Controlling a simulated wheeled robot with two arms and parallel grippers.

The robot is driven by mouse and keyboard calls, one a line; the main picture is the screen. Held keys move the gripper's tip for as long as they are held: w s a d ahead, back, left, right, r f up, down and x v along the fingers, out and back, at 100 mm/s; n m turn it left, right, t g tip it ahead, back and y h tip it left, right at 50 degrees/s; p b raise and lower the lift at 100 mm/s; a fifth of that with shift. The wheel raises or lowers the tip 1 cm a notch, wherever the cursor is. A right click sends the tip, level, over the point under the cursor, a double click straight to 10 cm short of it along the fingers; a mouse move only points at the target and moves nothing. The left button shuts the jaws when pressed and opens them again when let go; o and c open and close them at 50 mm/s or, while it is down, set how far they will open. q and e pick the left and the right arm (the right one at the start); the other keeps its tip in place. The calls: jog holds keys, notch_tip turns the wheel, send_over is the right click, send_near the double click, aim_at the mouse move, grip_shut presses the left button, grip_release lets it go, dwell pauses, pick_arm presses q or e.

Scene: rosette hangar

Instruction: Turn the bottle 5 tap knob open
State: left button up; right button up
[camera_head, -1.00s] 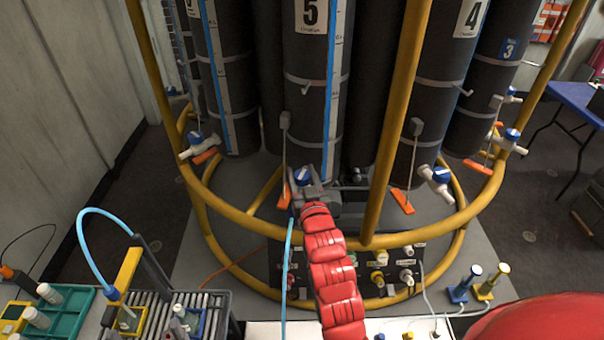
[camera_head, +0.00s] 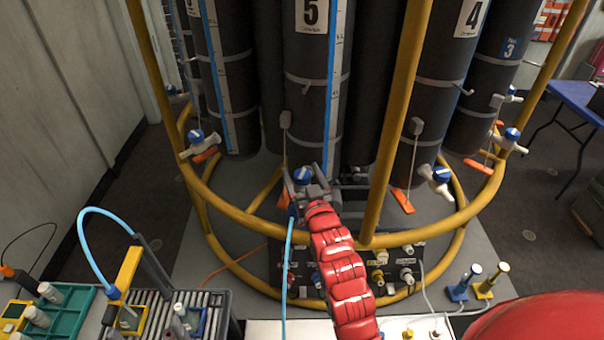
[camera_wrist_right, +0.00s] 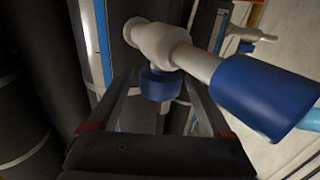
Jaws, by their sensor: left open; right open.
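Bottle 5 (camera_head: 309,60) is a tall black cylinder with a "5" label and a blue strip. Its tap has a blue knob (camera_head: 302,175) low on its front. My right gripper (camera_head: 316,190) is at this tap, just right of the knob, on the end of the red arm. In the right wrist view the open fingers of my right gripper (camera_wrist_right: 158,95) stand on either side of the blue knob (camera_wrist_right: 160,84), with gaps visible. The white tap body (camera_wrist_right: 160,42) leads to a larger blue connector (camera_wrist_right: 265,97). My left gripper is out of view.
A yellow tubular frame (camera_head: 285,232) rings the bottles, with an upright (camera_head: 396,120) right of the tap. A blue hose (camera_head: 287,265) hangs beside my right arm. Bottle 4 (camera_head: 440,75) has its own tap (camera_head: 440,180). A roller rack (camera_head: 165,312) stands lower left.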

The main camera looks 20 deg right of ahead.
jog(key=s, duration=0.1)
jog(key=s+b, duration=0.1)
jog(key=s, duration=0.3)
jog(key=shift+f+b, duration=0.25)
jog(key=shift+b, duration=0.1)
jog(key=p, duration=0.9)
send_near(305, 182)
jog(key=shift+s, duration=2.5)
jog(key=shift+a+r, duration=0.1)
jog(key=shift+r, duration=0.05)
jog(key=shift+w, duration=0.1)
